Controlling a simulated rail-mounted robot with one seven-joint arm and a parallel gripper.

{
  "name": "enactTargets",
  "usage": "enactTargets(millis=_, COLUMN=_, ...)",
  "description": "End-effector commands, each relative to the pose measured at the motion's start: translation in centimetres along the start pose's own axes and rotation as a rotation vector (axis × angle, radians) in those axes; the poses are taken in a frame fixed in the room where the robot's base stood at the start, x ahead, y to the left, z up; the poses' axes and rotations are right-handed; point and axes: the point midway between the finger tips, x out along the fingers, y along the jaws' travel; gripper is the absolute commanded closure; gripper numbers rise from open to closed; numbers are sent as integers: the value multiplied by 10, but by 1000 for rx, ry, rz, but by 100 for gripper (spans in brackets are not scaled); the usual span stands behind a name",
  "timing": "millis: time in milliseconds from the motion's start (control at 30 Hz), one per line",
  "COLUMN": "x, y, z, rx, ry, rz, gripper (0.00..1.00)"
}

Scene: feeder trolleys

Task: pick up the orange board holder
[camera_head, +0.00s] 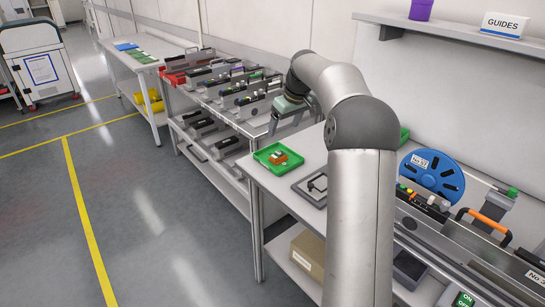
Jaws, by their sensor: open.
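A small orange block-like piece with white parts, which looks like the orange board holder (278,157), lies in a shallow green tray (263,164) near the table's left edge. My gripper (285,127) is open, fingers pointing down, above and slightly beyond the tray in the picture. Nothing shows between its fingers. It looks apart from the orange piece; the exact height gap is hard to tell.
A grey tray (301,190) with a dark part sits right of the green tray. A blue reel (432,176) and a feeder with an orange handle (485,222) stand at right. Racks of feeders (240,92) lie beyond. A cardboard box (308,256) is on the lower shelf.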

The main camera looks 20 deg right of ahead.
Motion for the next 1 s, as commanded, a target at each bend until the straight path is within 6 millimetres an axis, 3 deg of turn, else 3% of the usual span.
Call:
enactTargets(millis=33, x=4, y=20, z=-2, rx=2, ry=19, rz=1, gripper=20)
enactTargets(millis=100, x=5, y=36, z=-4, rx=-3, ry=38, rz=3, gripper=20)
enactTargets(millis=200, x=10, y=47, z=-5, rx=-6, ry=50, rz=3, gripper=20)
enactTargets(millis=700, x=108, y=47, z=-11, rx=-9, ry=50, rz=2, gripper=20)
enactTargets(millis=1000, x=130, y=47, z=-12, rx=-8, ry=51, rz=4, gripper=20)
